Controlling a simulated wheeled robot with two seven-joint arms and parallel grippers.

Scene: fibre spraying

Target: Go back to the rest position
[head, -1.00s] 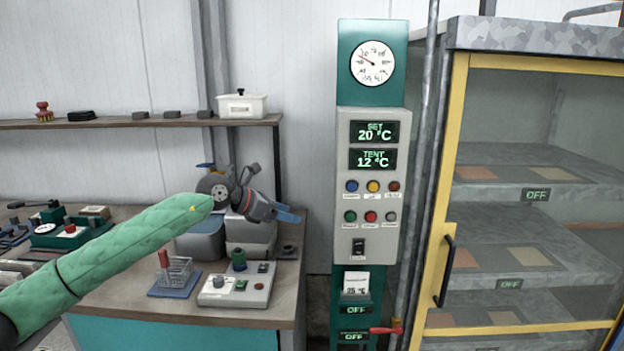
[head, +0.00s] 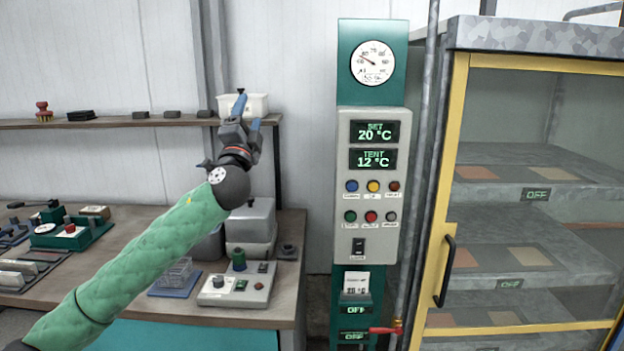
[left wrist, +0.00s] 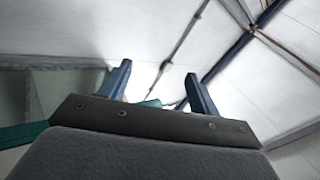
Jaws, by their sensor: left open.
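My left gripper (head: 248,112) is raised in the head view, with its fingers pointing up in front of the white box on the shelf. Its two blue fingers stand apart with nothing between them. In the left wrist view the open fingers (left wrist: 160,88) point toward the pale ceiling and its beams. My left arm, in a green quilted sleeve, comes in from the lower left above the workbench. My right gripper is in neither view.
The workbench (head: 200,312) carries a small control box (head: 236,285) and a wire rack on a blue base. A shelf (head: 140,122) holds a white box (head: 258,104). A control column (head: 371,215) and a yellow-framed cabinet (head: 458,200) stand to the right.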

